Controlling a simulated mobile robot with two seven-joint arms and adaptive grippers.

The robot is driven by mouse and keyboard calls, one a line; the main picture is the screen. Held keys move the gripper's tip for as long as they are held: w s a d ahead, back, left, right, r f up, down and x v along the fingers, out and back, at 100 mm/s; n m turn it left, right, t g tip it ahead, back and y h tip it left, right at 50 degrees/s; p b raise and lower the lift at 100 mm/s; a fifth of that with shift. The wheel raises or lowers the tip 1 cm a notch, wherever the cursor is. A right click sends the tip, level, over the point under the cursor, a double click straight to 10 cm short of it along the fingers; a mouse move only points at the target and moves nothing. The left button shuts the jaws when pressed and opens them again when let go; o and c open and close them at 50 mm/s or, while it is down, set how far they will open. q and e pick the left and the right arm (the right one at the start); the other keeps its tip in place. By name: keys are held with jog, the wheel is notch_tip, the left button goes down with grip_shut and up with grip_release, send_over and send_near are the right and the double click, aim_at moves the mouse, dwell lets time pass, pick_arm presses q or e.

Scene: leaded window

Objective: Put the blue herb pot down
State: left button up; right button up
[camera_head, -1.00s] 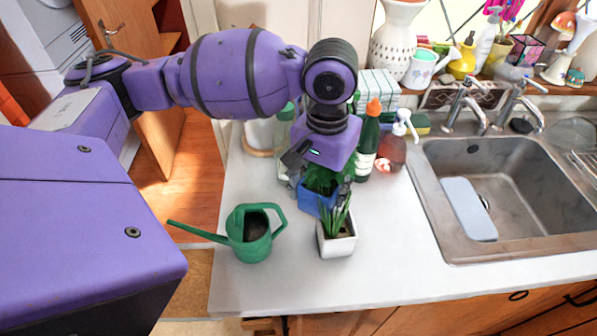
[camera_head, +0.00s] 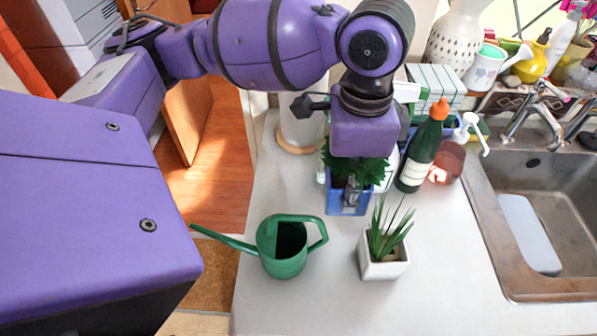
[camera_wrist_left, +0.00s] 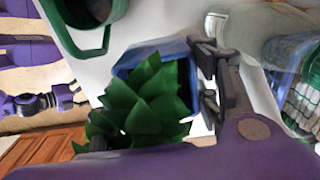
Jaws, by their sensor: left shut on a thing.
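The blue herb pot (camera_head: 338,203) with green leaves is under my left arm in the head view, at the back of the white counter. My left gripper (camera_head: 352,194) is shut on the pot's wall from above. In the left wrist view the blue rim (camera_wrist_left: 150,52) and leaves (camera_wrist_left: 150,100) show beside the gripper fingers (camera_wrist_left: 212,80). The pot looks upright in the head view; I cannot tell whether its base touches the counter. My right gripper is in neither view.
A green watering can (camera_head: 283,248) stands front left of the pot, and a white square planter (camera_head: 383,262) stands front right. A green bottle (camera_head: 420,155) and a pink soap dispenser (camera_head: 448,163) stand to the right, before the sink (camera_head: 545,215).

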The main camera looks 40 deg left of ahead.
pick_arm(q)
notch_tip(320, 180, down, 9)
jog(key=shift+s+r+b, duration=0.1)
jog(key=shift+b, duration=0.6)
jog(key=shift+f, duration=0.2)
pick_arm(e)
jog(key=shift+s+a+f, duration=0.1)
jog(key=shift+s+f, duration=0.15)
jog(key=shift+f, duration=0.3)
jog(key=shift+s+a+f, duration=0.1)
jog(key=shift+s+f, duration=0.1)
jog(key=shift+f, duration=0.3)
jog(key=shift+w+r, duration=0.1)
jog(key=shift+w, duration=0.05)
pick_arm(q)
jog(key=o, duration=1.4)
jog(key=shift+f, duration=0.1)
jog(key=shift+c, duration=0.2)
jog(key=shift+o, duration=0.6)
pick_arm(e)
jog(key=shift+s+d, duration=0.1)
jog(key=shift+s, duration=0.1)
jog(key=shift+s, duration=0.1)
